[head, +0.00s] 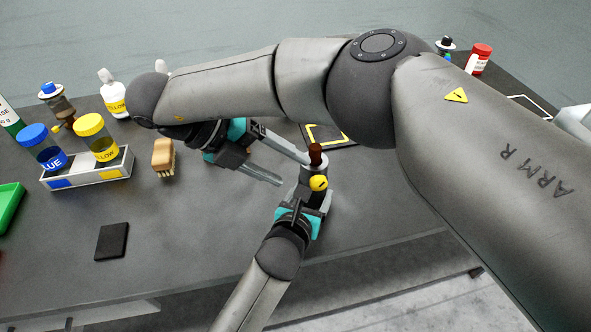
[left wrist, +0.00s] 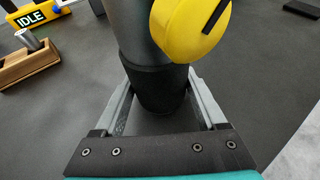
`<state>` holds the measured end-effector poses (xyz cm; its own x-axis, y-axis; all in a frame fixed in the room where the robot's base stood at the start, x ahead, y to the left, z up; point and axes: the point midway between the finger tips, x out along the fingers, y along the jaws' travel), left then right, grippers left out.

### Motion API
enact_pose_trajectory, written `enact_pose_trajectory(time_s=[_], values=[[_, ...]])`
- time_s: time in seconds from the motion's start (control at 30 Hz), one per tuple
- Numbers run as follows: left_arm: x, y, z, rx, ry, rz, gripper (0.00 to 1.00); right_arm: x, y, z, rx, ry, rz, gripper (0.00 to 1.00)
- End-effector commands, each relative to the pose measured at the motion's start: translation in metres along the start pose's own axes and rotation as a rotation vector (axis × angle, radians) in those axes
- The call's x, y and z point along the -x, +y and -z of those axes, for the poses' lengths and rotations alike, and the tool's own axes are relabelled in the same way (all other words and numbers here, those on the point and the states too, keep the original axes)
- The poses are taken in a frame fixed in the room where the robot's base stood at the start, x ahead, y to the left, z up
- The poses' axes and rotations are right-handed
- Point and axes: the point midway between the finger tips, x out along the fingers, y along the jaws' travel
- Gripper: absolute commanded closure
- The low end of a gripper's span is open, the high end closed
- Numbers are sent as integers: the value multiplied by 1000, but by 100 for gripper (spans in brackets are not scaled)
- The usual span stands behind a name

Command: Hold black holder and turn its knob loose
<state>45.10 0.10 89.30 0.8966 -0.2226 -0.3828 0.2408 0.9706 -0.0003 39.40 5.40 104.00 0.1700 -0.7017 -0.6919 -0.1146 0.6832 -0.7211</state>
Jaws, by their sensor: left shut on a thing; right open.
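The black holder (head: 314,196) stands upright near the middle of the table, with a dark brown top (head: 315,153) and a round yellow knob (head: 319,183) on its side. My left gripper (head: 312,199) is shut on the holder's lower body. My right gripper (head: 294,170) is open and empty beside the holder, left of the knob. The holder's base is partly hidden.
A black pad (head: 112,241) lies nearer. A yellow-marked dark mat (head: 328,135) lies behind the holder. My right arm covers much of the right side.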

Motion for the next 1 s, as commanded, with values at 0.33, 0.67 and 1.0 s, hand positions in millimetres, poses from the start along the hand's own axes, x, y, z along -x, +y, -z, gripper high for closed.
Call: enact_pose_trajectory(time_s=[0.33,0.67,1.0], values=[[0,0,0,0,0,0,100,3,0,0,-1,0,1,31],[0,0,0,0,0,0,0,2,0,0,-1,0,0,31],[6,0,0,0,-1,0,0,2,0,0,-1,0,0,31]])
